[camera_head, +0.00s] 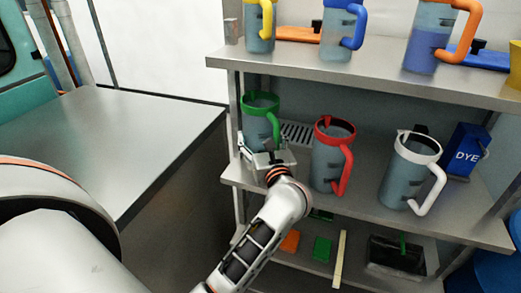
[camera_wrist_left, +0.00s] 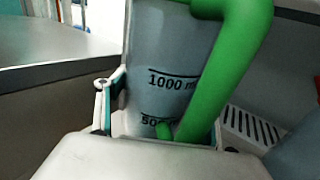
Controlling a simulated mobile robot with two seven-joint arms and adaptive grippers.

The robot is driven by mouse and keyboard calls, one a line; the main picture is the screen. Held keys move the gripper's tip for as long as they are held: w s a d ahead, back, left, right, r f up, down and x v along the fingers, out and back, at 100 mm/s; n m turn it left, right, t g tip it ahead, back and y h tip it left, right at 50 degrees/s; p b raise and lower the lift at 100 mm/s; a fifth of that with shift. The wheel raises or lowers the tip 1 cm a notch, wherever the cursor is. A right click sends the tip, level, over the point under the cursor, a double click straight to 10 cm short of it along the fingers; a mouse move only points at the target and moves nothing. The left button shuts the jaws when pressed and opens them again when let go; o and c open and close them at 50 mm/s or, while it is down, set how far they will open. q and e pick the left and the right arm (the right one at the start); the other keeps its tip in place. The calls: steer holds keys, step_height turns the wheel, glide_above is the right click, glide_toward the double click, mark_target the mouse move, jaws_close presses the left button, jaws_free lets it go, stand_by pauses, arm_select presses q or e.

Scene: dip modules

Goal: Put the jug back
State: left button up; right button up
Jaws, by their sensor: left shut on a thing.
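The jug in my grip is a clear one with a green rim and green handle (camera_head: 260,104), at the left end of the middle shelf. It also fills the middle of the left wrist view (camera_wrist_left: 165,50), with its handle toward the camera and volume marks showing. My left gripper (camera_head: 266,158) is shut on this jug low on its body. The jug looks upright; its base is hidden behind the gripper, so I cannot tell whether it touches the shelf. My right gripper is not in view.
A red-rimmed jug (camera_head: 328,160) stands close on the right, then a white-rimmed jug (camera_head: 408,175) and a blue DYE container (camera_head: 466,152). A slotted grate (camera_head: 298,132) lies behind. The upper shelf (camera_head: 300,52) holds several jugs. A bare metal counter (camera_head: 100,140) is at left.

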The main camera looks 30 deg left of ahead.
mark_target(261, 148)
arm_select(q)
steer(key=shift+f, duration=1.9)
steer(key=shift+f, duration=0.1)
steer(key=shift+f+b, duration=0.1)
steer(key=shift+b, duration=0.25)
steer(key=o, duration=1.4)
